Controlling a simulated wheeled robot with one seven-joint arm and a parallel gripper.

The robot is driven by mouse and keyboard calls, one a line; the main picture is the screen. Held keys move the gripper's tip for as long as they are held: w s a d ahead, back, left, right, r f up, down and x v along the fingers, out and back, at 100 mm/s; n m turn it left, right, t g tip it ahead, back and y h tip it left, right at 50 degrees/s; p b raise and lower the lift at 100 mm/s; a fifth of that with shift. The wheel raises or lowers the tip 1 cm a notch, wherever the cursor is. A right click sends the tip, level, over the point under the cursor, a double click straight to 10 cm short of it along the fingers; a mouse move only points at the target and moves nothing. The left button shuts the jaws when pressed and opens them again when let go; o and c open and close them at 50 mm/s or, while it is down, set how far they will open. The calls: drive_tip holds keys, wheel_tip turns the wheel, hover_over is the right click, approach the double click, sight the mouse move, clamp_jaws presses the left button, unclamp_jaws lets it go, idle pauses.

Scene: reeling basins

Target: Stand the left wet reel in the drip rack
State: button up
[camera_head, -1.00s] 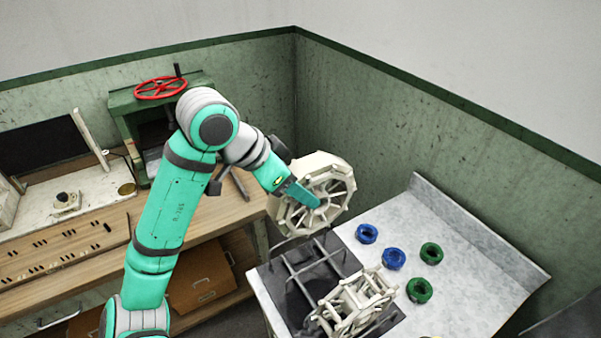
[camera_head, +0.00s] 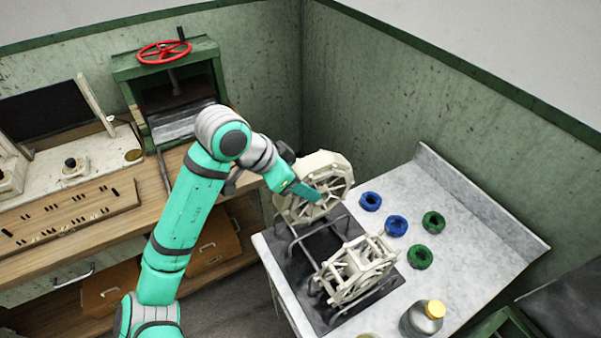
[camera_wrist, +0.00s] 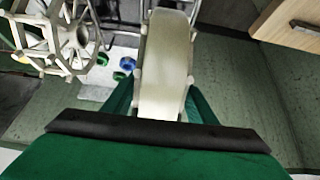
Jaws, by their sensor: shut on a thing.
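My gripper (camera_head: 304,191) is shut on a pale cream spoked reel (camera_head: 328,165), held tilted at the back left end of the drip rack. In the wrist view the held reel (camera_wrist: 165,70) shows as a pale band between the green fingers. The drip rack (camera_head: 291,228) is a frame of grey bars over a dark tray (camera_head: 318,243). The held reel's lower edge overlaps the rack's back bars in the picture; I cannot tell whether they touch. A second cream reel (camera_head: 358,268) is at the rack's front part, and also shows in the wrist view (camera_wrist: 65,38).
Two blue rings (camera_head: 396,225) and two green rings (camera_head: 421,257) lie on the grey counter (camera_head: 465,240) right of the rack. A yellow-capped bottle (camera_head: 422,318) stands at the front. A green press with a red handwheel (camera_head: 165,51) stands at the back left.

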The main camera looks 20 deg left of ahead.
drive_tip(key=shift+f, duration=2.9)
drive_tip(key=o, duration=1.2)
drive_tip(key=v, duration=1.1)
drive_tip(key=shift+f, duration=0.1)
